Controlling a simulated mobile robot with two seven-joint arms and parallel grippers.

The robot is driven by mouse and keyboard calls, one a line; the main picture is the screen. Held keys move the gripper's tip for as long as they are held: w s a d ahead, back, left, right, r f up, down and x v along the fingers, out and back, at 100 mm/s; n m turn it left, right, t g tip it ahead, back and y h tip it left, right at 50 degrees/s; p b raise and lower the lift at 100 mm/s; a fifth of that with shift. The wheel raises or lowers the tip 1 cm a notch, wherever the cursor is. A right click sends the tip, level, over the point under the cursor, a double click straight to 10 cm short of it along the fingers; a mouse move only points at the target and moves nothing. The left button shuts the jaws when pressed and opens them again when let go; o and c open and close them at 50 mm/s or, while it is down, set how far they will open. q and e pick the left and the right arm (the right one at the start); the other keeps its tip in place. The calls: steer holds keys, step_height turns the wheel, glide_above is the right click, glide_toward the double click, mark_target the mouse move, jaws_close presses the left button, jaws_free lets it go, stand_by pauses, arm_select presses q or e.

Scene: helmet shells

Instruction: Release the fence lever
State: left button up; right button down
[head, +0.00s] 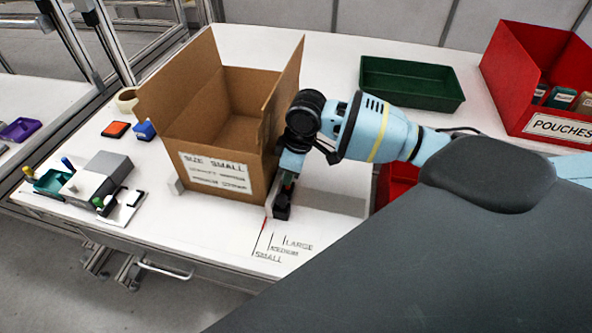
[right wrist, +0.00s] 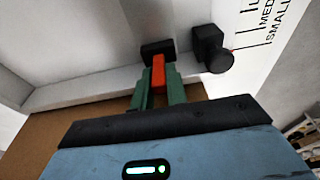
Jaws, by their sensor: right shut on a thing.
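The fence lever (right wrist: 158,72) is a small orange-red piece with a black end, seen in the right wrist view. My right gripper (right wrist: 157,90) has its two green fingers closed on either side of it. The fence (right wrist: 85,94) is a pale grey bar beside it. A black block with a round knob (right wrist: 212,50) is just to the right of the lever. In the head view my right gripper (head: 287,182) reaches down beside the box's right side, above a black block (head: 282,207); the lever is hidden there. My left gripper is not in view.
An open cardboard box (head: 222,172) marked SIZE SMALL stands close to my right gripper. SMALL, MEDIUM and LARGE marks (head: 283,246) lie near the table's front edge. A green tray (head: 411,90) and a red POUCHES bin (head: 555,124) stand behind. A grey device (head: 100,178) is at the left.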

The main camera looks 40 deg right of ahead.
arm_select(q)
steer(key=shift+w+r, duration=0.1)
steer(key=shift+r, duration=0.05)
arm_select(e)
steer(key=shift+w+r, duration=0.3)
steer(key=shift+r, duration=0.35)
steer(key=c, duration=1.4)
jaws_free()
steer(key=shift+c, duration=0.2)
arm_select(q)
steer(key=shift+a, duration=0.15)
arm_select(e)
steer(key=shift+o, duration=0.2)
steer(key=shift+s+f, duration=0.1)
steer(key=shift+f, duration=0.1)
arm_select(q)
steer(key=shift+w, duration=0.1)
arm_select(e)
steer(key=r, duration=0.4)
steer(key=s+r, duration=0.1)
steer(key=r, duration=0.1)
steer(key=shift+d+r+p, duration=0.3)
steer(key=shift+d+r, duration=0.1)
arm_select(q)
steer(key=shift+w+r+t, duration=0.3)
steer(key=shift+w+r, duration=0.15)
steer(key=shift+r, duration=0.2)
arm_select(e)
steer(key=shift+s+r, duration=0.15)
steer(key=shift+r, duration=0.3)
